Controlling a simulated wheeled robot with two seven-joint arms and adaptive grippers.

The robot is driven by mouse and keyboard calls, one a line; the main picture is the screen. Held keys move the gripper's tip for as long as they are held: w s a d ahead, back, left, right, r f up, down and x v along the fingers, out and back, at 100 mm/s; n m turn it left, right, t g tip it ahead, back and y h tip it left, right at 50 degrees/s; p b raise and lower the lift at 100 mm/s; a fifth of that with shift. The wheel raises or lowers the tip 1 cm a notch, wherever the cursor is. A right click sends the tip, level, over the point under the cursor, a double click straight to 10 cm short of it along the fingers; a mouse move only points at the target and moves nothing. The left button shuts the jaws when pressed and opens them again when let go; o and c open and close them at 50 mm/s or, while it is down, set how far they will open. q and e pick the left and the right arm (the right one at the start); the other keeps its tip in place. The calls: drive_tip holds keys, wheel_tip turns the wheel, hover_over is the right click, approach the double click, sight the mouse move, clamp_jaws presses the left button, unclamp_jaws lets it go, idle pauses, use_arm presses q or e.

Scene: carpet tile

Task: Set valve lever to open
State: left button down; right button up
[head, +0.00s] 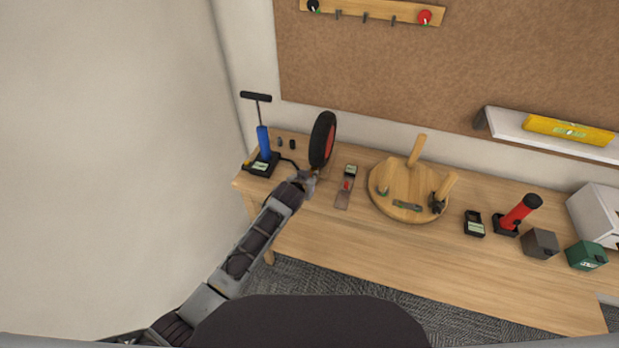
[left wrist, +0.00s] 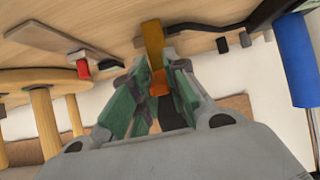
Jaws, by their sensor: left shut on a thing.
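No part clearly marked as a valve lever shows. A small orange piece (left wrist: 160,82) sits between the green-padded fingers of my left gripper (left wrist: 157,78), which is shut on it; it may be the lever. A tan upright block (left wrist: 153,42) stands just beyond the fingertips. In the head view my left gripper (head: 308,177) is at the foot of a black wheel with a red hub (head: 329,142). The blue hand pump (head: 264,142) stands to its left, with a black hose running toward the gripper. The lever's setting is hidden. My right gripper is out of view.
A paint scraper with a red part (head: 344,195) lies close right of the gripper on the wooden bench (head: 330,235). Right of it are a round upturned stool (head: 401,184), a red cylinder (head: 519,211) and small boxes (head: 541,243). The front bench edge is clear.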

use_arm(q)
drive_tip(key=shift+w+r+g, duration=0.2)
drive_tip(key=shift+r+g, duration=0.15)
drive_tip(key=shift+g, duration=0.15)
drive_tip(key=shift+w+d+r+g+y, duration=0.15)
drive_tip(key=shift+r+g+y, duration=0.2)
drive_tip(key=shift+g, duration=0.45)
drive_tip(key=shift+w+r+g+y, duration=0.2)
drive_tip(key=shift+g+y, duration=0.15)
drive_tip(key=shift+g, duration=0.65)
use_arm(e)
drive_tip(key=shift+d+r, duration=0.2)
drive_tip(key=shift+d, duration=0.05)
use_arm(q)
drive_tip(key=shift+w, duration=0.1)
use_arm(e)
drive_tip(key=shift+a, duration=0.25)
use_arm(q)
drive_tip(key=c, duration=1.5)
unclamp_jaws()
drive_tip(key=shift+o, duration=0.6)
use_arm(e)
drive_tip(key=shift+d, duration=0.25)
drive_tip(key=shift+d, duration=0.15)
